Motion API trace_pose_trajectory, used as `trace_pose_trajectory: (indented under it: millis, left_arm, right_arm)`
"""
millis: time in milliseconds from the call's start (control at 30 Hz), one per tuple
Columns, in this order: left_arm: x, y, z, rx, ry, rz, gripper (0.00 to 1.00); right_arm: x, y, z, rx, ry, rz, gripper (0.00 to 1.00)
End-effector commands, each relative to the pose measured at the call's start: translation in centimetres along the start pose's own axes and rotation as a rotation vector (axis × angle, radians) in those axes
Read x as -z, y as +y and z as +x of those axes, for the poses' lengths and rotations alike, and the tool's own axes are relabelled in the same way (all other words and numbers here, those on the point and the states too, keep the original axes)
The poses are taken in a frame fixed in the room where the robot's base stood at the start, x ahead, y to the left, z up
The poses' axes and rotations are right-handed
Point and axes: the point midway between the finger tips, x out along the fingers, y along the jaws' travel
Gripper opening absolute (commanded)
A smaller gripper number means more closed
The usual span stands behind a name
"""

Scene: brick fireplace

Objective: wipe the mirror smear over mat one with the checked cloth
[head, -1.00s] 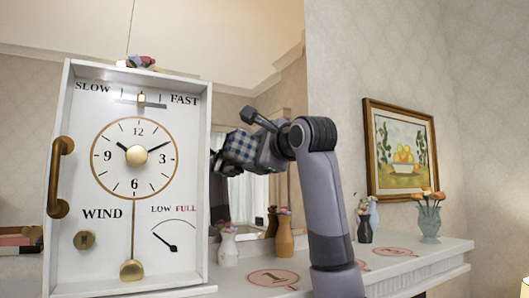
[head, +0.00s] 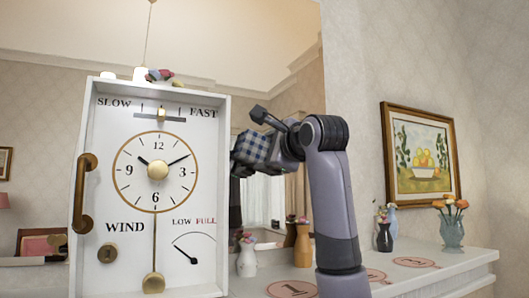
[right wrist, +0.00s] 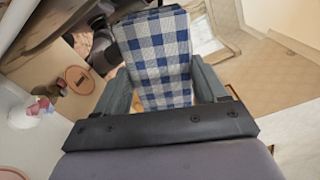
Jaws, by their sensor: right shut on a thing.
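My right gripper (head: 264,151) is shut on the blue-and-white checked cloth (head: 252,147), held up in front of the mirror (head: 275,95). In the right wrist view the cloth (right wrist: 158,55) sits between the two grey fingers. Mat one (head: 291,289), a pinkish disc marked 1, lies on the white mantel below and right of the cloth, partly cut off by the frame and beside my arm. I cannot make out a smear on the glass; the cloth and arm hide part of it. Whether the cloth touches the glass I cannot tell. My left gripper is not in view.
A large white clock case (head: 157,190) stands close left of the cloth. A white vase (head: 246,258) and a tan vase (head: 303,245) stand behind mat one. More mats (head: 414,262), a dark vase (head: 384,236) and a teal vase (head: 452,232) are to the right.

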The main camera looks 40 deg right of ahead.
Motion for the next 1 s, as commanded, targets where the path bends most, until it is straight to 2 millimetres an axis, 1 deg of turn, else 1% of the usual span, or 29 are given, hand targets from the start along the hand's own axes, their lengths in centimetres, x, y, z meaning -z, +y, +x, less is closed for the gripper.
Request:
trace_pose_trajectory:
  millis: [33, 200, 500, 800, 1000]
  left_arm:
    - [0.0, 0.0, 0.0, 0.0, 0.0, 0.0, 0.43]
    - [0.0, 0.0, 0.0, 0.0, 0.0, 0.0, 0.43]
    - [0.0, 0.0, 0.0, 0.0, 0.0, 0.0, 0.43]
    - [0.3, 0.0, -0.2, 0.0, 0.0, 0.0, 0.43]
    - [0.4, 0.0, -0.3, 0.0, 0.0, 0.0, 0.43]
  right_arm:
    - [0.6, -0.1, 0.0, -0.001, 0.002, 0.002, 0.47]
    - [2.0, -0.6, 0.0, -0.001, 0.002, 0.001, 0.47]
    - [3.1, -1.0, 0.0, -0.001, 0.002, 0.0, 0.47]
    - [5.6, -1.9, 0.1, -0.001, 0.003, 0.001, 0.47]
    - [6.5, -2.2, 0.2, -0.001, 0.002, 0.0, 0.47]
